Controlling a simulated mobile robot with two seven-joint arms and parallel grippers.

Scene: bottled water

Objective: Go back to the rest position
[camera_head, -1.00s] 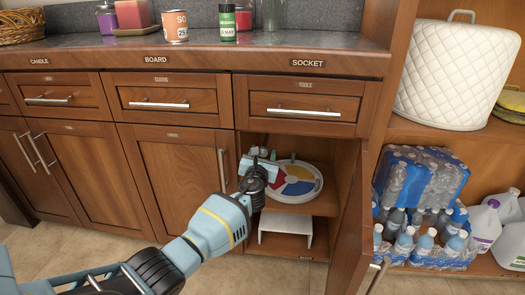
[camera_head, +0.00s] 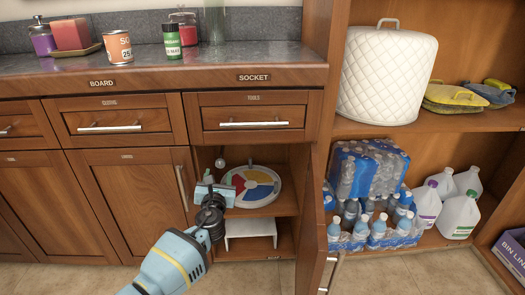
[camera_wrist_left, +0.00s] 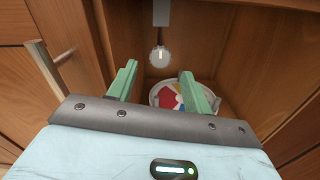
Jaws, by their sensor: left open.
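My left gripper (camera_head: 226,180) is at the mouth of the open cabinet under the SOCKET label, and its arm comes up from the bottom of the head view. In the left wrist view its two green fingers (camera_wrist_left: 158,82) stand apart with nothing between them. A round tray with coloured sections (camera_head: 265,188) lies on the cabinet shelf beyond the gripper; it also shows in the left wrist view (camera_wrist_left: 170,98), partly hidden by a finger. A clear bulb (camera_wrist_left: 158,56) hangs from a fitting inside the cabinet. My right gripper is not in view.
The open cabinet door (camera_head: 316,215) stands just right of the gripper. A white stand (camera_head: 250,228) is on the lower level. Packs of water bottles (camera_head: 368,170) and jugs (camera_head: 460,215) stand on the right. The counter (camera_head: 60,65) holds a can and candles. Floor is clear in front.

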